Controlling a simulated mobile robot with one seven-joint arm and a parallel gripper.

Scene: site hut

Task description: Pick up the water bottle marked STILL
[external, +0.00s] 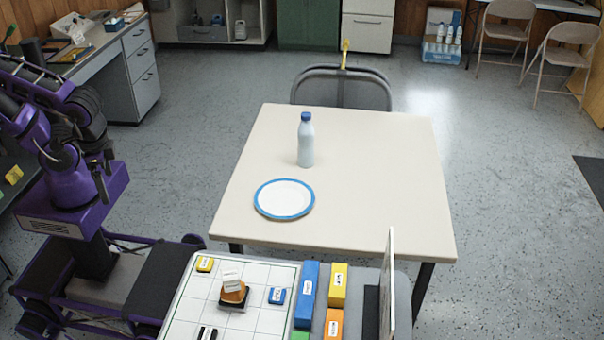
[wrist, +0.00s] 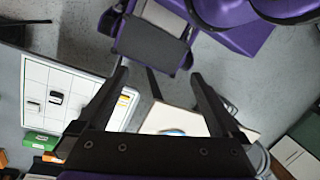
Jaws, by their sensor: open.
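A pale bottle with a blue cap (external: 306,146) stands upright on the cream table (external: 370,180) in the external view. No marking on it can be read, so I cannot tell whether it says STILL. In the wrist view I cannot make out the bottle; part of the tabletop (wrist: 187,119) shows beyond the fingers. My gripper (wrist: 160,75) is open, with nothing between its two dark fingers. In the external view my folded purple arm is at the left, well away from the bottle and not over the table.
A blue-rimmed white plate (external: 284,198) lies on the table in front of the bottle. A chair (external: 343,87) stands behind the table. A gridded white board (external: 183,313) with small labelled blocks is at the front. A crate of bottles (external: 441,50) sits at the back. The table's right side is clear.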

